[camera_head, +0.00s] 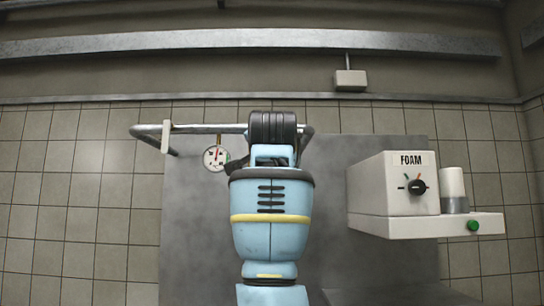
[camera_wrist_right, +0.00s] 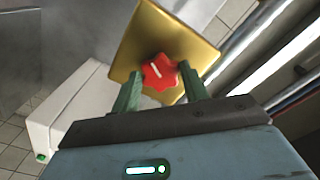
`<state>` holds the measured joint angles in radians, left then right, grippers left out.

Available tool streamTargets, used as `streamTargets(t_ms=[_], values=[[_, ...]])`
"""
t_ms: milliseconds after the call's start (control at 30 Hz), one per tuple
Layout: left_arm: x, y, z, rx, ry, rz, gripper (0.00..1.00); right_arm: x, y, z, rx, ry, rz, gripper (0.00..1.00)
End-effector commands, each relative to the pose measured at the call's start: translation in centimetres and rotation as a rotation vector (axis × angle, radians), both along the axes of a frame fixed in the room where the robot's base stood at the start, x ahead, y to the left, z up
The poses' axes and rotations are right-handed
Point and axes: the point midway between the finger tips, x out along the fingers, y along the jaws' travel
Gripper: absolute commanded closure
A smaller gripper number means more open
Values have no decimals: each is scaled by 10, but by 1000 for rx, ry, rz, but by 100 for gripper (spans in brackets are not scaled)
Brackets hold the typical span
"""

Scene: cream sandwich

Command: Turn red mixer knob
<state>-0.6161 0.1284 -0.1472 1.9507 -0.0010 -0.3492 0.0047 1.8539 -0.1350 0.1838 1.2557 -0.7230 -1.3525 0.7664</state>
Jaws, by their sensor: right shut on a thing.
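The red mixer knob (camera_wrist_right: 160,72) shows in the right wrist view, a lobed knob with a white mark. It sits on a square gold plate (camera_wrist_right: 150,35) that looks tilted in this view. My right gripper (camera_wrist_right: 159,78) has its two green fingers on either side of the knob and is shut on it. In the head view a blue arm of mine fills the middle, and neither the red knob nor the gripper's fingers can be seen there. My left gripper is in neither view.
A white FOAM machine (camera_head: 376,190) with a black dial (camera_head: 417,187) and green button (camera_head: 473,226) stands right of the arm. A metal pipe (camera_head: 205,128) and a round gauge (camera_head: 210,163) are at left. A grey panel (camera_head: 190,240) stands before the tiled wall.

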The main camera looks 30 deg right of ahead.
Motion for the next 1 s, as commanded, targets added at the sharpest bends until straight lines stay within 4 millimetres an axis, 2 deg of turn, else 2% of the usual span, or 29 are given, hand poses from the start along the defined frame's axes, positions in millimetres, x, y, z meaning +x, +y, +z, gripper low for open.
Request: streamTargets(t_ms=[133, 167, 333, 667, 767, 1000], values=[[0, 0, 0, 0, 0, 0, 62, 0, 0, 0, -1, 1, 0, 78], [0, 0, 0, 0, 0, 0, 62, 0, 0, 0, -1, 1, 0, 54], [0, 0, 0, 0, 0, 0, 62, 0, 0, 0, -1, 1, 0, 34], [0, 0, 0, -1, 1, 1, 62, -2, 2, 0, -1, 0, 1, 34], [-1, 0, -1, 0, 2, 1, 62, -10, 7, 0, -2, -1, 1, 34], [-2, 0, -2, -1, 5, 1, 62, -42, 26, 0, -1, -2, 1, 34]])
